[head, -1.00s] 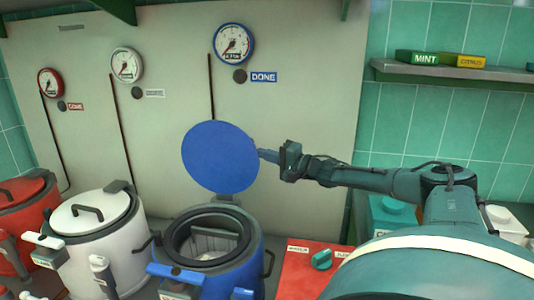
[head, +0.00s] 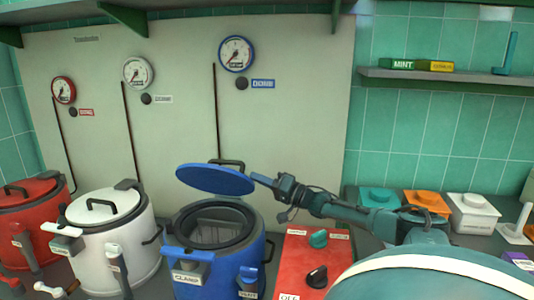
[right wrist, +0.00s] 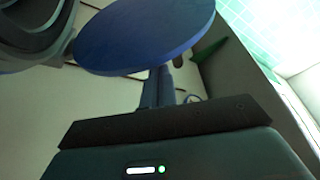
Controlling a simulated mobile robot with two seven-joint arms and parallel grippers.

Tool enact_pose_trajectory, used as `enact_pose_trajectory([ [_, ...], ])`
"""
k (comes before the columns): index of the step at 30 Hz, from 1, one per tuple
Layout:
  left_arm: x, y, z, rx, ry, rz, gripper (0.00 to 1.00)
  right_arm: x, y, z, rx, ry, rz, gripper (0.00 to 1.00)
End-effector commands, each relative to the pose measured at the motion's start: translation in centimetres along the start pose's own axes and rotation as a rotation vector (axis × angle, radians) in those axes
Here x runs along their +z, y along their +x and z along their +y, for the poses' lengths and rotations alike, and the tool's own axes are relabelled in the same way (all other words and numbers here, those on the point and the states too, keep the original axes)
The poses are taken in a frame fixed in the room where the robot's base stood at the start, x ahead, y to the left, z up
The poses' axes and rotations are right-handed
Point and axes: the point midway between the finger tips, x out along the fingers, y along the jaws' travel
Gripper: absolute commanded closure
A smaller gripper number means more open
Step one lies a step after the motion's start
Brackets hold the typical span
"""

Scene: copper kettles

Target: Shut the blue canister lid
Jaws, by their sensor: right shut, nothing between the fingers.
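The blue canister (head: 222,268) stands on the counter with its dark rim and open mouth showing. Its round blue lid (head: 212,180) is partly lowered, tilted at a shallow angle above the mouth with a clear gap below. The lid's dark handle shows behind it. My right gripper (head: 262,180) is shut and empty, its tip at the lid's right edge; I cannot tell if they touch. In the right wrist view the lid (right wrist: 145,32) is just beyond the closed fingers (right wrist: 163,85). My left gripper is not in view.
A white canister (head: 125,242) and a red canister (head: 30,220) stand left, lids shut. A red panel with knobs (head: 303,262) sits right of the blue canister. Gauges hang on the wall behind. Small coloured boxes (head: 425,203) line the back right counter.

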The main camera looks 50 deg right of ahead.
Motion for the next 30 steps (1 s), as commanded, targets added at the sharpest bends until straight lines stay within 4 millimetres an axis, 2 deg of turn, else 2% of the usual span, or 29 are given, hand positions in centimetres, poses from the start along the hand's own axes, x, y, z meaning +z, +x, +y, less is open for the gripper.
enact_pose_trajectory([
  [22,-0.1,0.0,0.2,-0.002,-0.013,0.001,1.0,0.6,-0.2,0.5,0.003,0.003,-0.001,1.0],
  [30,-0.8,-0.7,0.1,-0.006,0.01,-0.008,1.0,0.2,0.3,-0.6,0.002,0.004,0.0,1.0],
])
